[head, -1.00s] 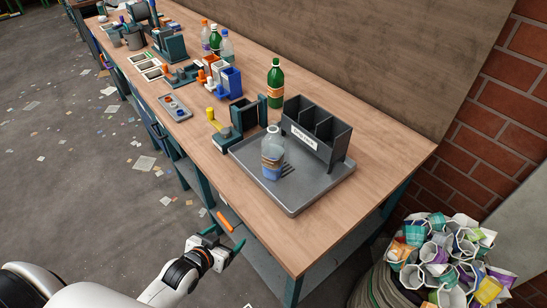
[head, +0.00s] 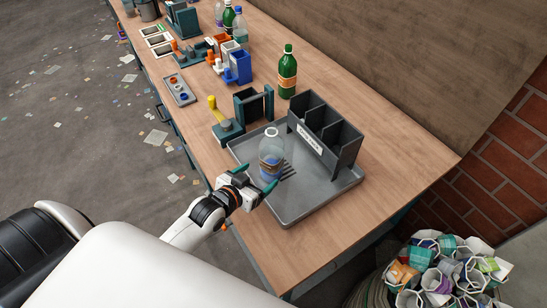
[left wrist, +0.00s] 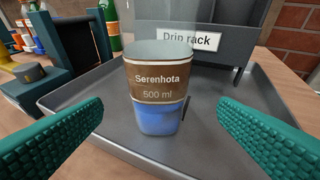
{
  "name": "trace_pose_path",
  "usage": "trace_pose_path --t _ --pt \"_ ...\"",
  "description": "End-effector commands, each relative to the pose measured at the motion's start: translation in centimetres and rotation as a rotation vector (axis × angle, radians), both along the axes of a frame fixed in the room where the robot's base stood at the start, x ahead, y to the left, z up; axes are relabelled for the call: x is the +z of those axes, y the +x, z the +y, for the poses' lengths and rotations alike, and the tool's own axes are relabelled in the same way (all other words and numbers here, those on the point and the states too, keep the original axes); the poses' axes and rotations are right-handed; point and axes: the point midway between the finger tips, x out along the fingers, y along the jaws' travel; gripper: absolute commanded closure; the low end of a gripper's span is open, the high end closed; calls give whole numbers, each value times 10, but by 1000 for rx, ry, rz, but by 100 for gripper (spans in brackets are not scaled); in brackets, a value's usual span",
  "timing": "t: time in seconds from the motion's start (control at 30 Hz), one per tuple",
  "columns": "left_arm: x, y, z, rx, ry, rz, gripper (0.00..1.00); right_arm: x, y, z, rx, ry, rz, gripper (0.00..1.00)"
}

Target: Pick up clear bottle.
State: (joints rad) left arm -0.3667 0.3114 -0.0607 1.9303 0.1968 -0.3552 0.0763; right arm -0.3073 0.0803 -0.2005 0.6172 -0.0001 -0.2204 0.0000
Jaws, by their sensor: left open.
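The clear bottle (head: 271,151) stands upright on the grey tray (head: 310,205), in front of the drip rack. It has a brown label and a blue lower part. In the left wrist view the bottle (left wrist: 157,90) is centred between the fingers, with its label reading "Serenhota 500 ml"; its top is out of that picture. My left gripper (head: 256,187) is at the tray's near edge, beside the bottle. Its green fingers (left wrist: 160,130) are spread wide, one on each side of the bottle, with gaps to it. My right gripper is not in view.
The dark drip rack (head: 326,135) stands on the tray just behind the bottle. A green bottle (head: 287,75) and a dark teal fixture (head: 252,104) stand beyond the tray. The table's right end is clear.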

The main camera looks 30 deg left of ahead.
Motion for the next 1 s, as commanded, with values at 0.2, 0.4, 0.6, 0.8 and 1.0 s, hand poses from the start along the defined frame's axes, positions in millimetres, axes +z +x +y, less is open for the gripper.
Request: trace_pose_path --t 0.2,0.4,0.6,0.8,1.0 --pt "-9 24 -4 0 0 -1 18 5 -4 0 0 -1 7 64" --pt "-13 43 -5 0 0 0 18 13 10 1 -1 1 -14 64" --pt "-24 68 -7 -1 -1 -1 18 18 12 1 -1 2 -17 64" --pt "-28 74 -9 -3 0 -1 18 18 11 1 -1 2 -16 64" --pt "-28 74 -9 -2 0 -1 29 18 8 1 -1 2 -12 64"
